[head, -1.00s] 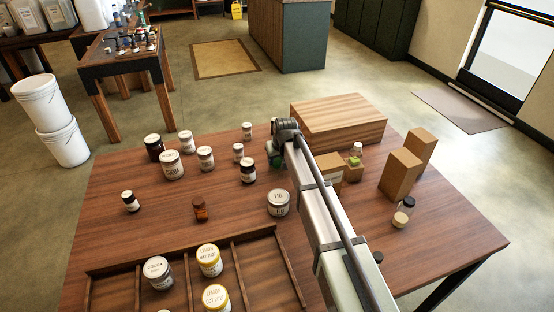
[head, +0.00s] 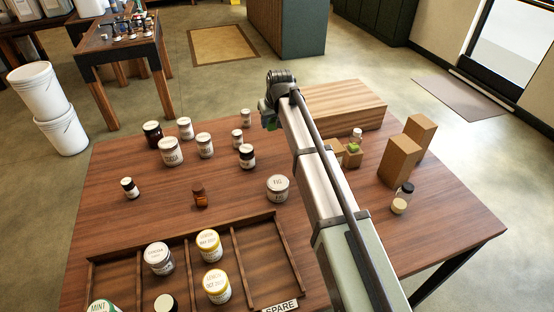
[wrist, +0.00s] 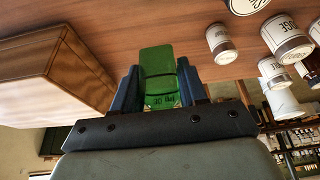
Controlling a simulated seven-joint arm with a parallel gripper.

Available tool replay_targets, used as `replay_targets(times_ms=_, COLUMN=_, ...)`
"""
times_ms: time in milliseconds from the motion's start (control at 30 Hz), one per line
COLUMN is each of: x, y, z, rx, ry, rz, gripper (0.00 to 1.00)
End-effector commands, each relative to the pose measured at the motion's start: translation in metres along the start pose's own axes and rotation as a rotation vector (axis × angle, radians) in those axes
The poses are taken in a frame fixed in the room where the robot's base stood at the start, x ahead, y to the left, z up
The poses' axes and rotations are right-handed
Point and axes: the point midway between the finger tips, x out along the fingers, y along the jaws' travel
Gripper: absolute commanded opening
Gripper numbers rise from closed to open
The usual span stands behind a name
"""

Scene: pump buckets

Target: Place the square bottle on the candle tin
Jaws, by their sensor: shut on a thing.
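The square bottle is green and sits between the two fingers of my gripper in the wrist view (wrist: 160,72). My gripper (wrist: 158,88) is shut on it. In the head view my gripper (head: 268,118) is above the far part of the table, left of the wooden box, and only a bit of the green bottle (head: 271,125) shows beneath it. A round, low, pale tin marked FIG (head: 278,188), which looks like the candle tin, stands on the table nearer the camera, apart from the gripper. Its lid looks bare.
A large wooden box (head: 345,106) stands right of my gripper. Several jars, such as a white one (head: 171,152), stand at the left. A brown bottle (head: 200,196) is left of the tin. A divided tray (head: 262,245) lies in front; cardboard boxes (head: 400,160) stand right.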

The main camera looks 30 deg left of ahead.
Motion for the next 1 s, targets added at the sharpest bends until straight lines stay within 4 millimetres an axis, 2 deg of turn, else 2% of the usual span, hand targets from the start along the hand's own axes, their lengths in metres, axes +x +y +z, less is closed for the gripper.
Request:
replay_targets(times_ms=67, x=-0.022, y=-0.013, z=0.002, rx=-0.012, ry=0.004, rz=-0.005, gripper=0.11)
replay_targets(times_ms=133, x=-0.045, y=-0.026, z=0.016, rx=-0.024, ry=0.005, rz=-0.009, gripper=0.11)
replay_targets(times_ms=300, x=-0.095, y=-0.048, z=0.071, rx=-0.039, ry=0.003, rz=-0.016, gripper=0.11)
replay_targets(times_ms=433, x=-0.117, y=-0.055, z=0.113, rx=-0.029, ry=0.002, rz=-0.012, gripper=0.11)
replay_targets(times_ms=500, x=-0.122, y=-0.055, z=0.131, rx=-0.018, ry=0.002, rz=-0.007, gripper=0.11)
replay_targets(times_ms=633, x=-0.124, y=-0.055, z=0.153, rx=0.004, ry=0.001, rz=0.003, gripper=0.11)
replay_targets(times_ms=833, x=-0.122, y=-0.055, z=0.165, rx=0.046, ry=0.000, rz=0.019, gripper=0.11)
replay_targets(times_ms=1000, x=-0.110, y=-0.055, z=0.169, rx=0.055, ry=0.000, rz=0.023, gripper=0.11)
